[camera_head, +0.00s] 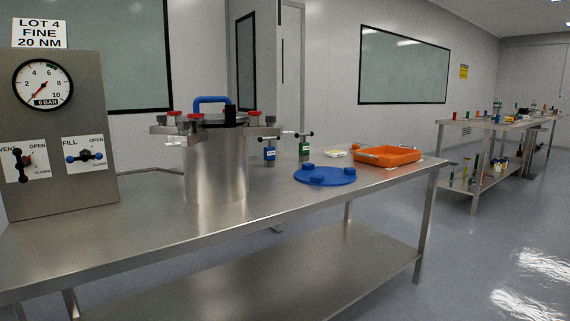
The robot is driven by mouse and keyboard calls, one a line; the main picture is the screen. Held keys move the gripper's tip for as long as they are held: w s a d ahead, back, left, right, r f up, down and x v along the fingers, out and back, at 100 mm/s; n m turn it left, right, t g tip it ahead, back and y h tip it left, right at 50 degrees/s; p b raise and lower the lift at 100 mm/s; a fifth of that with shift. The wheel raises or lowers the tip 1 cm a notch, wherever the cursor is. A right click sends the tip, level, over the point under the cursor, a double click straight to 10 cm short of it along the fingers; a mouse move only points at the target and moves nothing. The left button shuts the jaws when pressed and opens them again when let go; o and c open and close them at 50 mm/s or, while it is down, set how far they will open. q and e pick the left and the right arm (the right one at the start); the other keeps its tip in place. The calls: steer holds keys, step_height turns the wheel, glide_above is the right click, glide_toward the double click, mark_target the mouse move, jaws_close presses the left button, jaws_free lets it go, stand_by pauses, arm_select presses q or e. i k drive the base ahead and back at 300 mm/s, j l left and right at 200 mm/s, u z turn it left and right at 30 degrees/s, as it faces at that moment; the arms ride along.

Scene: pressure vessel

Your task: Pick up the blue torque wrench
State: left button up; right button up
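A small upright tool with a blue body, a white label and a dark crossbar on top, which looks like the blue torque wrench (269,153), stands on the steel table just right of the pressure vessel (215,165). Part of its crossbar is close to or overlapped by the vessel's lid clamps. A similar tool with a green body (304,149) stands to its right. Neither of my grippers is in view.
A blue round plate with raised blocks (325,176) lies in front of the tools. An orange tray (388,155) sits at the table's right end. A grey gauge panel (60,185) stands at left. The table front (150,225) is bare.

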mark_target(269, 151)
steer(key=i+l+u, duration=0.2)
steer(key=i+l, duration=0.15)
steer(key=i+l+z, duration=0.2)
steer(key=l, duration=0.25)
steer(key=i+l+z, duration=0.15)
steer(key=l, duration=0.3)
steer(key=i+l+z, duration=0.2)
steer(key=i+l, duration=0.15)
